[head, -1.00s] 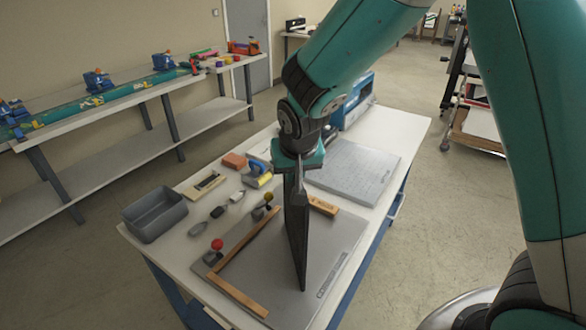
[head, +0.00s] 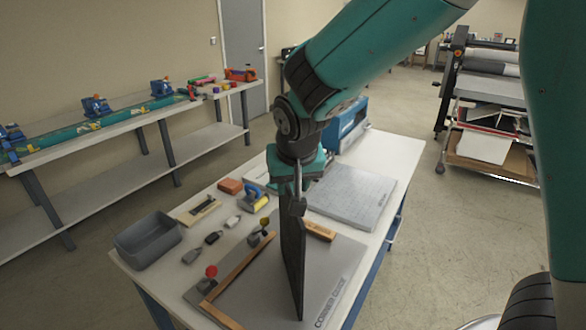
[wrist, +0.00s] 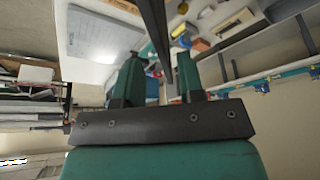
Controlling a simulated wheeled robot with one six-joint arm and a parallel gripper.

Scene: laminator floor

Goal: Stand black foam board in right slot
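The black foam board (head: 292,262) is thin and stands upright, nearly edge-on to me, in the head view. My gripper (head: 298,192) is at its top edge and shut on it. The board hangs over the grey corner guide mat (head: 335,270); whether its lower edge touches the mat cannot be told. In the wrist view the board (wrist: 155,28) shows as a dark strip running between the two fingers (wrist: 161,85). I cannot make out a right slot in either view.
A grey bin (head: 147,242), small tools and a pale grey board (head: 355,192) share the table. A loaded rack cart (head: 490,125) stands at right. Open floor lies between table and cart.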

